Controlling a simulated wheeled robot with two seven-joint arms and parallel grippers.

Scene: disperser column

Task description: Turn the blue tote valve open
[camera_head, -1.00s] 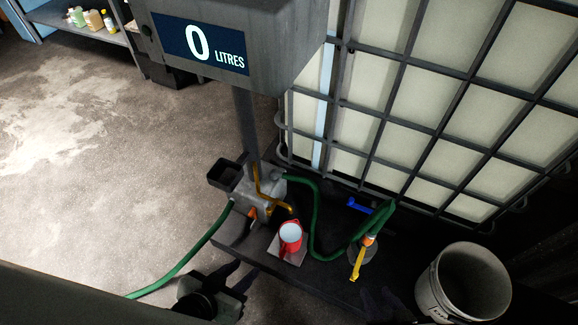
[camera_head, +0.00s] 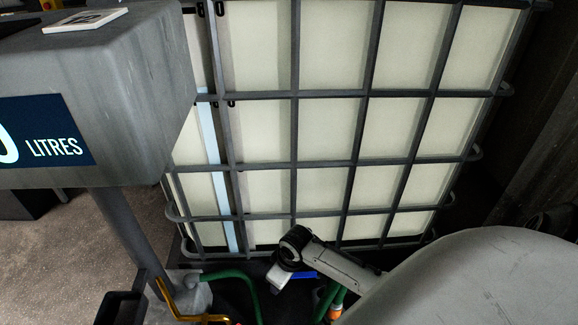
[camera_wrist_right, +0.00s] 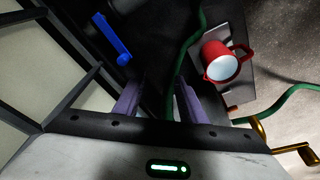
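The blue tote valve handle (camera_head: 302,275) shows low in the head view, at the foot of the caged tote (camera_head: 330,130), partly hidden by my right arm. In the right wrist view the blue handle (camera_wrist_right: 112,40) lies at the upper left, beside the tote's dark cage bars (camera_wrist_right: 62,95). My right gripper (camera_wrist_right: 158,98) is open, its two purple-grey fingers apart with nothing held between them. The handle is beyond the left finger and apart from it. My left gripper is in neither current view.
A red jug (camera_wrist_right: 222,64) stands on a plate in the wrist view. A green hose (camera_head: 240,277) runs low across the floor unit. A brass crank (camera_head: 180,302) and a grey display box (camera_head: 110,90) on a post are at the left.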

